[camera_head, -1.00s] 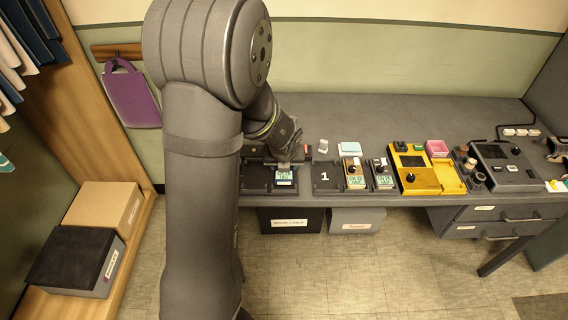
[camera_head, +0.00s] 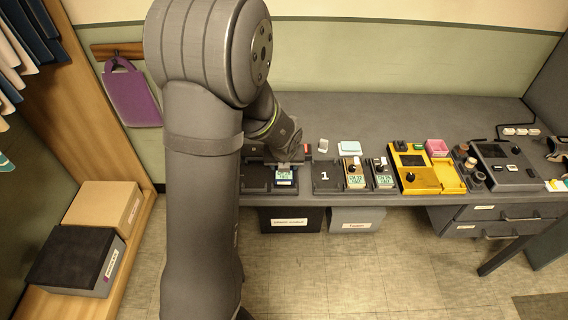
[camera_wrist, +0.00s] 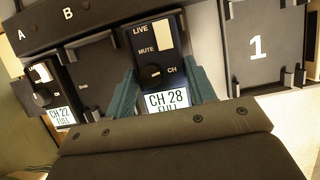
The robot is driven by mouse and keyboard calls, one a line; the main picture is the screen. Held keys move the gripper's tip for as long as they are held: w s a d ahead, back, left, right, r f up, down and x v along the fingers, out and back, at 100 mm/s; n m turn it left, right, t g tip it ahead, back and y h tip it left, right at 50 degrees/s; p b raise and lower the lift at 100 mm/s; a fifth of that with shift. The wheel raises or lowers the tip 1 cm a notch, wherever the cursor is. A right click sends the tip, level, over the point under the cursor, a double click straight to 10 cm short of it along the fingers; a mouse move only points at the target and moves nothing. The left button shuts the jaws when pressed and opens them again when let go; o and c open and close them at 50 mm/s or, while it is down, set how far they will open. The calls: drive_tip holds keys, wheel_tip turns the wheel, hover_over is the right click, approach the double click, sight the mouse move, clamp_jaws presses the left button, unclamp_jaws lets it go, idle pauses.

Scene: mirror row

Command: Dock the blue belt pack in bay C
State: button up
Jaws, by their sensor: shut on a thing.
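My gripper (camera_head: 286,165) is at the front edge of the desk, over the dark charging rack (camera_head: 257,176). In the wrist view my gripper (camera_wrist: 163,84) is shut on a dark pack (camera_wrist: 153,50) with a "CH 28 FULL" display, a knob and a LIVE/MUTE switch. The pack also shows in the head view (camera_head: 284,178). It is lined up with the place right of the bay marked B; that place's own letter is not in view. Whether the pack is fully seated I cannot tell. Bay B (camera_wrist: 92,77) looks empty.
A "CH 22 FULL" pack (camera_wrist: 47,88) sits in bay A. To the right is a dark tray marked 1 (camera_head: 325,178), then two packs, an orange one (camera_head: 354,174) and a grey one (camera_head: 382,175). A yellow unit (camera_head: 415,172) stands beyond. The desk behind is mostly clear.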

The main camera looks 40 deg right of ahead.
drive_tip(key=shift+f, duration=1)
idle(0.3)
drive_tip(key=o, duration=1.2)
drive_tip(key=shift+c, duration=0.2)
drive_tip(key=v, duration=1.7)
drive_tip(key=shift+r, duration=0.2)
drive_tip(key=shift+f, duration=0.1)
drive_tip(key=x, duration=1.7)
